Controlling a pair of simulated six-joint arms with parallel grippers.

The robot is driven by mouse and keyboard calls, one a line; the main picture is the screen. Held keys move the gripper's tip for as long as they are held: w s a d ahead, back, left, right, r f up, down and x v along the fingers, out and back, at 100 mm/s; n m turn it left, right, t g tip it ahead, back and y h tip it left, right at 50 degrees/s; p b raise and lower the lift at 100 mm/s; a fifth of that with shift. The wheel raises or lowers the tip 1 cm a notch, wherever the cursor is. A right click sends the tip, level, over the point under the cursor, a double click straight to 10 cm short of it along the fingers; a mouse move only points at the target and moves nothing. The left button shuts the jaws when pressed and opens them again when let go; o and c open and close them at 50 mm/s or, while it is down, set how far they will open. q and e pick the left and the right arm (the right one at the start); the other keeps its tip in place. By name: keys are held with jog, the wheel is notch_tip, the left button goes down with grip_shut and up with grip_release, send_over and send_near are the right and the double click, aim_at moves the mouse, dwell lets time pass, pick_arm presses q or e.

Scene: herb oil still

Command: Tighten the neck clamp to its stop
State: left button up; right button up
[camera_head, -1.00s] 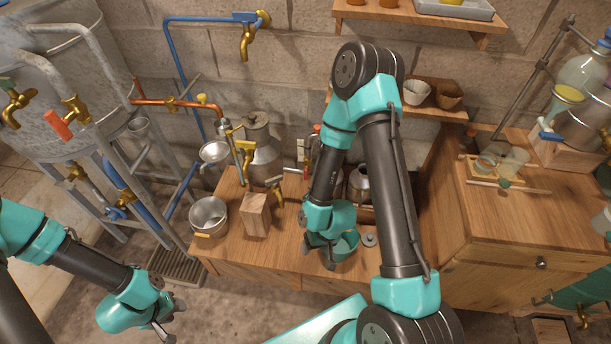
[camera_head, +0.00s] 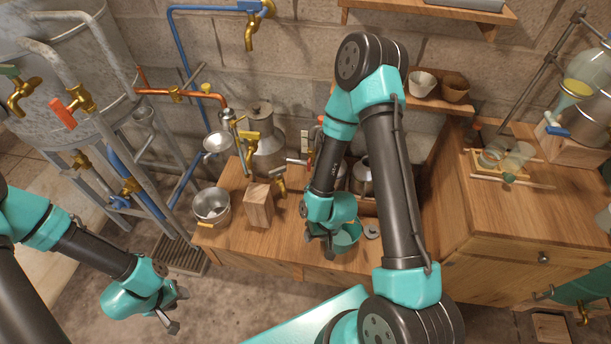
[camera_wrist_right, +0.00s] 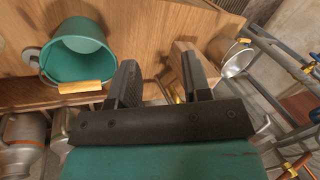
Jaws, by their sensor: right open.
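A grey metal can with a narrow neck (camera_head: 268,152) stands at the back of the wooden bench, against the wall. Brass fittings with a yellow handle (camera_head: 249,135) show in front of its neck. I cannot make out for certain which part is the neck clamp. My right gripper (camera_head: 325,240) is above the bench's front, beside a teal bucket (camera_head: 346,238). In the right wrist view its jaws (camera_wrist_right: 160,78) are apart with nothing held between them. My left gripper (camera_head: 178,309) is low at the left, over the floor, with its fingers apart and empty.
A metal pot (camera_head: 211,204) and a wooden block (camera_head: 258,206) stand on the bench's left. A second metal vessel (camera_head: 361,178) is partly hidden behind my right arm. A large grey tank (camera_head: 65,60) with taps stands at the left.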

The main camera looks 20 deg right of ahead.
aim_at(309, 165)
jog(key=w+d+m+t+h, duration=0.2)
jog(key=w+t+h, duration=0.2)
jog(key=w, duration=0.5)
jog(key=w+d+r+m+t+h, duration=0.1)
jog(key=w+m+t+h, duration=0.2)
jog(key=w+t+h, duration=0.2)
jog(key=w+h, duration=0.2)
jog(key=w, duration=0.2)
jog(key=shift+w+d+r+t+h, duration=0.2)
jog(key=shift+w+d+t+h, duration=0.1)
jog(key=shift+d+h, duration=0.1)
jog(key=shift+w, duration=0.1)
jog(key=x, duration=1.7)
jog(key=shift+w+f, duration=0.1)
jog(key=shift+f, duration=0.05)
grip_shut()
